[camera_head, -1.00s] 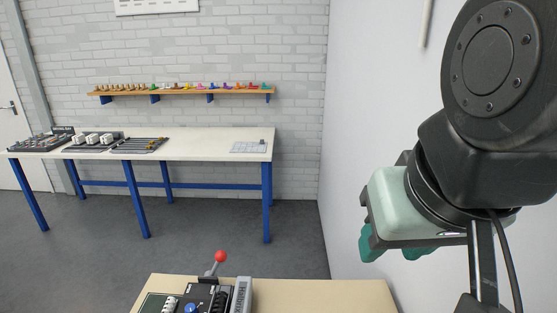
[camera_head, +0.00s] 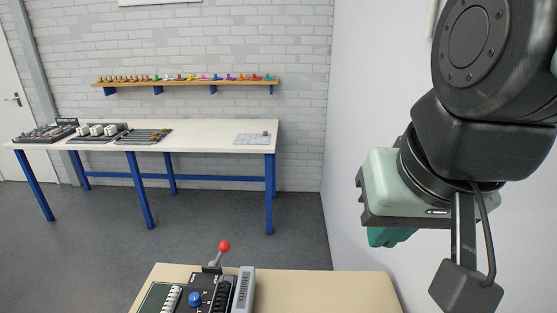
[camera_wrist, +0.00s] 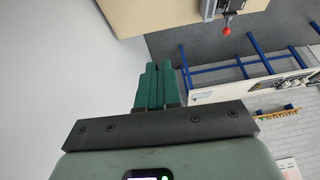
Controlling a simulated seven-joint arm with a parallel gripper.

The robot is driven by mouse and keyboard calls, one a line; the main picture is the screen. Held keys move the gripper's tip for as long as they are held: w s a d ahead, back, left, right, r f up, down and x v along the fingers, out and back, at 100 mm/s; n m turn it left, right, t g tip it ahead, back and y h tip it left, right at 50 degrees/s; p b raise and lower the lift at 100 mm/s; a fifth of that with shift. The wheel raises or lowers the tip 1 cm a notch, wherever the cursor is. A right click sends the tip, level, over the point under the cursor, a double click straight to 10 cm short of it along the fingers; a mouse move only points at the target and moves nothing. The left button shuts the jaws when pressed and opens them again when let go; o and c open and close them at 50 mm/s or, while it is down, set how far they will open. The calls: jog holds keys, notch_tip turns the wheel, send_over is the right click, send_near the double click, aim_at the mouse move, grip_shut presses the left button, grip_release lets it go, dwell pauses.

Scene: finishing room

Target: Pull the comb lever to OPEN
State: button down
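A lever with a red ball knob (camera_head: 224,246) and a grey shaft rises from a dark machine (camera_head: 207,290) at the bottom of the head view. The lever leans slightly right. The wrist view also shows the red knob (camera_wrist: 227,31) at the top right. No OPEN mark is legible. My gripper (camera_head: 390,237) is up to the right of the lever, well apart from it. Its green fingers show together and empty in the wrist view (camera_wrist: 157,85). The machine's lower part is cut off by the picture edge.
The machine sits on a light wooden table (camera_head: 320,288) with bare room to its right. A blue knob (camera_head: 195,298) is on the machine. A white wall (camera_head: 375,110) stands behind my arm. A blue-legged bench (camera_head: 200,135) and a shelf (camera_head: 190,82) are at the back.

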jog(key=w+a+f+m+g+y, duration=0.25)
jog(key=w+a+f+m, duration=0.2)
jog(key=w, duration=0.35)
jog(key=w+a+f+m+g+y, duration=0.2)
jog(key=w+a+f+m+y, duration=0.3)
jog(key=w, duration=0.4)
jog(key=w+f+m+y, duration=0.1)
jog(key=w+f+m, duration=0.2)
jog(key=f, duration=0.3)
jog(key=w+a+f+m+y, duration=0.1)
jog(key=w+f+m, duration=0.3)
jog(key=f, duration=0.3)
jog(key=w+f+m+t+y, duration=0.1)
jog(key=w+f+m, duration=0.2)
jog(key=f, duration=0.4)
jog(key=shift+w+a+m, duration=0.2)
jog(key=shift+w+m, duration=0.15)
jog(key=shift+m, duration=0.1)
jog(key=shift+f+y, duration=0.1)
jog(key=shift+y, duration=0.15)
jog(key=a+r+x, duration=0.1)
jog(key=r+x, duration=0.1)
jog(key=x, duration=1)
jog(key=shift+w+a, duration=0.3)
jog(key=shift+a, duration=0.3)
